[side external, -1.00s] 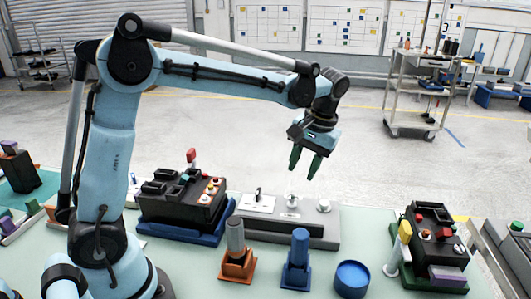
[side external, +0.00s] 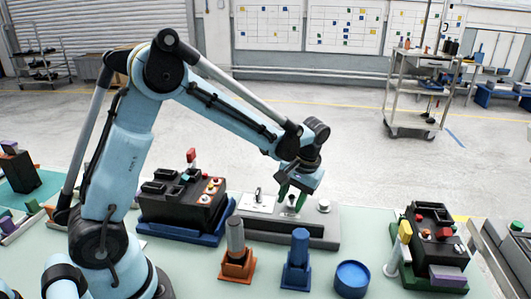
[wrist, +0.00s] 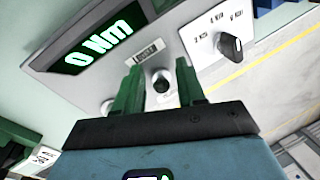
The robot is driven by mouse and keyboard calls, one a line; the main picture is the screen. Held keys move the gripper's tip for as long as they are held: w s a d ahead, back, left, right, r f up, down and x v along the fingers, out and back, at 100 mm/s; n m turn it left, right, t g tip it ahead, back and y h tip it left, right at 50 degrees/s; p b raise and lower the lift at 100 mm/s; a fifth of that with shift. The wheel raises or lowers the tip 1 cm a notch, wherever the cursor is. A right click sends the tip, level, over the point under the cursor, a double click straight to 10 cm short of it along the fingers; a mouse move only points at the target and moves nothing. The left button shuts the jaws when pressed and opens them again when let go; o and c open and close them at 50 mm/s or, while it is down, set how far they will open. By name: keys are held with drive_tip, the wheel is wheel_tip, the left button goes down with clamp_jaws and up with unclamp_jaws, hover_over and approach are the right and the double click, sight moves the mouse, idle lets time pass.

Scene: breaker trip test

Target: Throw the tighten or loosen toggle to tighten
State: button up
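The toggle (wrist: 161,82) is a small dark-tipped lever on the grey tester panel (side external: 322,229). In the wrist view it shows between the two green fingers of my gripper (wrist: 158,88). The fingers are apart, one on each side of it, with gaps visible; I cannot tell whether either touches it. In the side view my gripper (side external: 293,194) is down at the panel's middle, and its fingers partly hide the toggle. A small label (wrist: 146,51) beside the toggle is too blurred to read. The green display (wrist: 98,45) reads 0 Nm.
A selector knob (wrist: 231,47) on a white plate (side external: 256,203) sits beside the toggle. A pale round knob (side external: 323,205) is on its other side. A black breaker box (side external: 178,205) stands left; orange (side external: 236,267) and blue (side external: 295,275) holders stand in front.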

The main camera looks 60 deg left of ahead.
clamp_jaws()
drive_tip(key=shift+w, duration=0.1)
drive_tip(key=shift+w+a+r+m+g+h, duration=0.15)
drive_tip(key=shift+w+a+g+h, duration=0.15)
drive_tip(key=shift+g+h, duration=0.45)
drive_tip(key=shift+w+a+r+m+g+h, duration=0.15)
drive_tip(key=shift+w+a+g+h, duration=0.1)
drive_tip(key=shift+g+h, duration=0.5)
drive_tip(key=shift+d+f, duration=0.1)
unclamp_jaws()
